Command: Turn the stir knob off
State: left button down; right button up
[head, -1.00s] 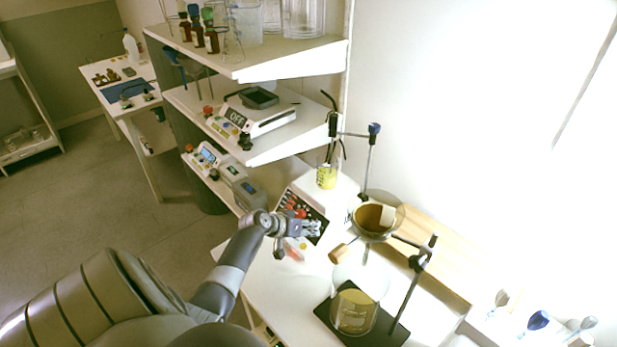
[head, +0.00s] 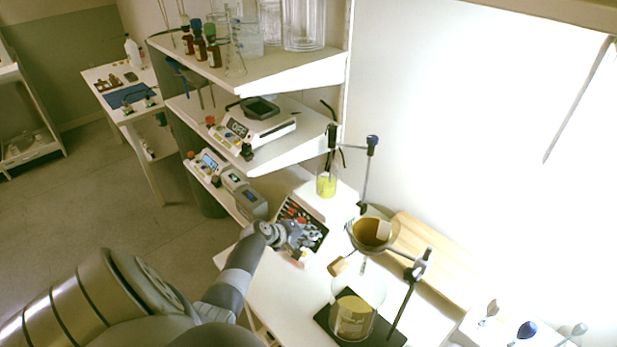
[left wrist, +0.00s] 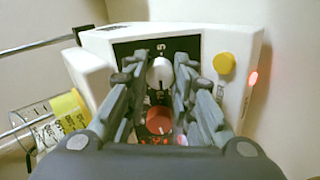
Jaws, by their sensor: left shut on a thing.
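The white stirrer (head: 341,194) stands on the bench with its dark control panel (head: 292,208) facing my left arm. In the left wrist view the panel carries a white knob (left wrist: 160,72) with a dark pointer line and a red knob (left wrist: 159,120) below it. My left gripper (head: 312,237) is at this panel; in the left wrist view its fingers (left wrist: 160,62) close around the white knob from both sides. The red knob lies between the fingers, nearer the palm. The fingers hide part of the panel's markings. My right gripper is out of view.
A yellow button (left wrist: 226,63) and a lit red lamp (left wrist: 253,78) are beside the panel. A beaker with yellow liquid (head: 326,186) sits on the stirrer. A funnel on a stand (head: 371,233) and a large flask (head: 352,315) stand close at right. Shelves (head: 300,150) rise behind.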

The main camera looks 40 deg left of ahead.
pick_arm(q)
jog(key=shift+n, duration=0.7)
jog(key=shift+p, duration=0.3)
jog(key=shift+n, duration=0.3)
jog(key=c, duration=1.3)
grip_release()
jog(key=v, duration=1.2)
